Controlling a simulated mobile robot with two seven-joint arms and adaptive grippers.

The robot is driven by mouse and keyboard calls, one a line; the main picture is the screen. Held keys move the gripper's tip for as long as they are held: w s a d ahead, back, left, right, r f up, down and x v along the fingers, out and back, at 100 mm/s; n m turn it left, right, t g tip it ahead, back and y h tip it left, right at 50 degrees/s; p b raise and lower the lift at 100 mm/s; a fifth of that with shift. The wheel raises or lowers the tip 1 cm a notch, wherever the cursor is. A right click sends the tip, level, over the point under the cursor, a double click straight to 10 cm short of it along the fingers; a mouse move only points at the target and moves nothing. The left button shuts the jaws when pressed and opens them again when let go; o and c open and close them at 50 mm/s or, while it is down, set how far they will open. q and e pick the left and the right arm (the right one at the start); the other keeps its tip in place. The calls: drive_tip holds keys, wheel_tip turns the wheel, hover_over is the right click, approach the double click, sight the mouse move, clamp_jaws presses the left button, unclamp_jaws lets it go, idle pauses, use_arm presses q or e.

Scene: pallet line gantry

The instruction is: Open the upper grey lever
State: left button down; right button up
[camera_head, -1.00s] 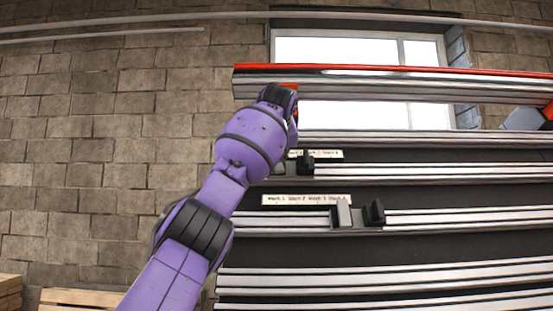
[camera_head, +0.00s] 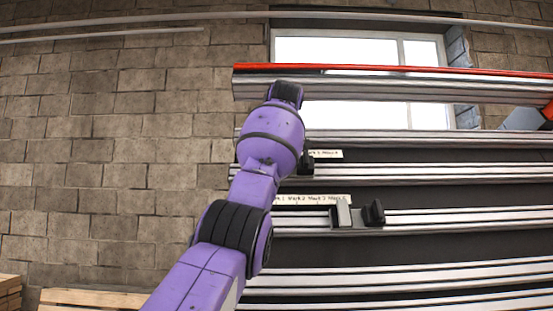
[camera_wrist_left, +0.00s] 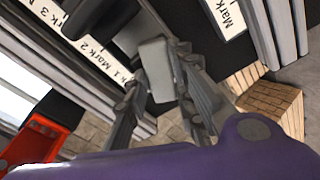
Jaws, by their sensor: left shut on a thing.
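The upper grey lever (camera_wrist_left: 157,68) shows in the left wrist view as a pale grey block between the two dark fingers of my left gripper (camera_wrist_left: 165,72). The gripper is shut on it. A black part (camera_wrist_left: 100,18) sits close beside the lever. In the head view my purple left arm hides the gripper and this lever. The lower grey lever (camera_head: 343,213) stands on a lower rail, apart from my arm. My right gripper is not in view.
Black knobs sit on the upper rail (camera_head: 306,163) and the lower rail (camera_head: 375,212). Mark labels (camera_head: 313,200) run above the rails. A red-edged beam (camera_head: 400,73) crosses above. A red part (camera_wrist_left: 35,140) shows in the wrist view. Wooden pallets (camera_head: 90,299) stand lower left.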

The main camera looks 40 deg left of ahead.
use_arm(q)
drive_tip(key=shift+n, duration=0.6)
drive_tip(key=c, duration=1.5)
unclamp_jaws()
drive_tip(key=shift+s+d+r, duration=0.1)
drive_tip(key=v, duration=1.1)
drive_tip(key=shift+s+d+r, duration=0.15)
drive_tip(key=shift+d+r, duration=0.1)
drive_tip(key=shift+r, duration=0.05)
